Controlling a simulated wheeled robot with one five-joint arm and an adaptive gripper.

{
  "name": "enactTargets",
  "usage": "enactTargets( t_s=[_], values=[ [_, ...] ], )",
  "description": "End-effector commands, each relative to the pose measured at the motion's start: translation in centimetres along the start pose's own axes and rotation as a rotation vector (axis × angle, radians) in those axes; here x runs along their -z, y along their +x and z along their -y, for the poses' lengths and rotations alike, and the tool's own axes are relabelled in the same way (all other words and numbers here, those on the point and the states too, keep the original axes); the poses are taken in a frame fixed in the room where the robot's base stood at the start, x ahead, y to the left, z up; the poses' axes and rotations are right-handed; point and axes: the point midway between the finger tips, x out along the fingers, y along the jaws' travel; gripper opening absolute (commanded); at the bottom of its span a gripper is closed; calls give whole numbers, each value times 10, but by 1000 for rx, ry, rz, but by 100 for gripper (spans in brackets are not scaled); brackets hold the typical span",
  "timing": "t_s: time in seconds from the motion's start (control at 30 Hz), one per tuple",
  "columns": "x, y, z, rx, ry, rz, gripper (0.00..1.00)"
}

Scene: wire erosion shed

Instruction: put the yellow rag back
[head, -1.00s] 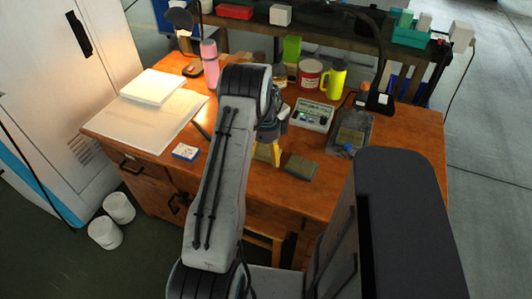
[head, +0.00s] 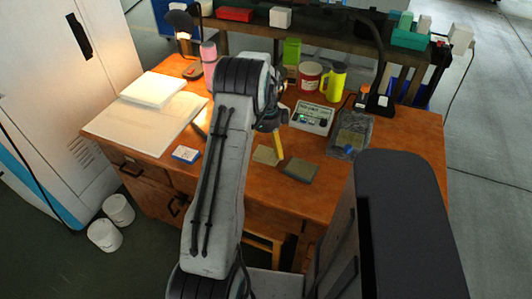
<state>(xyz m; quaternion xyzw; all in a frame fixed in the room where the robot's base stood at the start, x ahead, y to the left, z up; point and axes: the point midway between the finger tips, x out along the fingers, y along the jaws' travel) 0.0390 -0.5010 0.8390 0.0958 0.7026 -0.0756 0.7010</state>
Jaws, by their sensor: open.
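A flat, dull yellow piece that looks like the yellow rag (head: 266,155) lies on the wooden desk (head: 235,180), near its front edge. My gripper (head: 278,143) is over the desk just to the right of this piece. One yellowish finger shows, pointing down; the other is hidden behind my wrist and arm. The gripper is open, and nothing shows held in it. A darker grey-green folded cloth (head: 301,169) lies to the right of the yellow piece, with a narrow gap between them.
Behind are a grey meter box (head: 312,117), a yellow mug (head: 334,83) and a red tin (head: 309,76). A blue-and-white box (head: 186,154) and a large pale board (head: 150,125) lie left.

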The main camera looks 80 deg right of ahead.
Motion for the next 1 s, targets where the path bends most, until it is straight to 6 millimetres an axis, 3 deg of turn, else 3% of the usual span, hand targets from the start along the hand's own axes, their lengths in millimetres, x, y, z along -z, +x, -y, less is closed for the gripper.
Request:
enactTargets(
  t_s=[0.2,0.4,0.87,1.0],
  values=[
    [0,-37,0,3,0,1,100],
    [0,-59,0,1,0,0,100],
    [0,-70,0,-1,-2,0,100],
    [-18,-79,-9,8,-75,0,100]
  ],
)
